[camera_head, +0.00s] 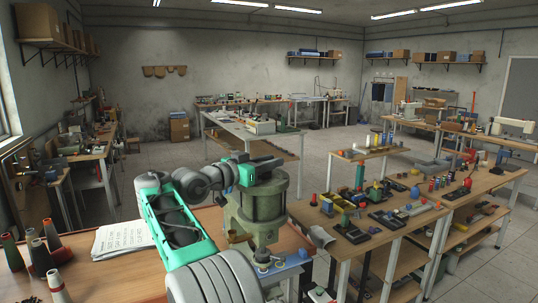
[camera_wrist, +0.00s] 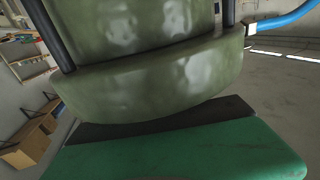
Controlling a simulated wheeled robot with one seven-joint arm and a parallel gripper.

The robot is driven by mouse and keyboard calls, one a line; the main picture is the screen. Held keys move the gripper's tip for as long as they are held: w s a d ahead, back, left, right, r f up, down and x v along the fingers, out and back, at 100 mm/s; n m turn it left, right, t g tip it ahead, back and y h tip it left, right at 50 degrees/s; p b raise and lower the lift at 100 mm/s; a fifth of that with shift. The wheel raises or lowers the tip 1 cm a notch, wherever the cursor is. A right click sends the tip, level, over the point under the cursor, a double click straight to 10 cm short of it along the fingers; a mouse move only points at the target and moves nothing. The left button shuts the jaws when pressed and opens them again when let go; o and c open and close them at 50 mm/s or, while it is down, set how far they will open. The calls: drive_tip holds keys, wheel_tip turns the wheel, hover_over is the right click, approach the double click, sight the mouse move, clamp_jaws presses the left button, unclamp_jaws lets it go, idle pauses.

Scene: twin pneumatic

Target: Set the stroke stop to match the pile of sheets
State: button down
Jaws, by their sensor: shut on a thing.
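An olive-green press (camera_head: 258,212) with a wide round head stands on the near wooden table. It fills much of the wrist view (camera_wrist: 150,80), with dark rods on both sides. My gripper (camera_head: 262,168), teal and black, is at the top of the press. It is shut on a part of the press top that it mostly hides. A teal gripper part with a dark pad (camera_wrist: 180,148) lies close along the olive rim in the wrist view. I cannot make out the stroke stop or its setting.
Several thread cones (camera_head: 40,255) stand at the table's left edge. A blue-grey base with small knobs (camera_head: 283,264) is at the press foot. A crowded workbench (camera_head: 405,215) stands to the right. A blue hose (camera_wrist: 285,20) crosses the wrist view's upper right.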

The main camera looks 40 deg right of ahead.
drive_tip(key=shift+r, duration=0.1)
idle(0.3)
drive_tip(key=c, duration=1.1)
unclamp_jaws()
drive_tip(key=shift+c, duration=0.2)
drive_tip(key=shift+f, duration=0.2)
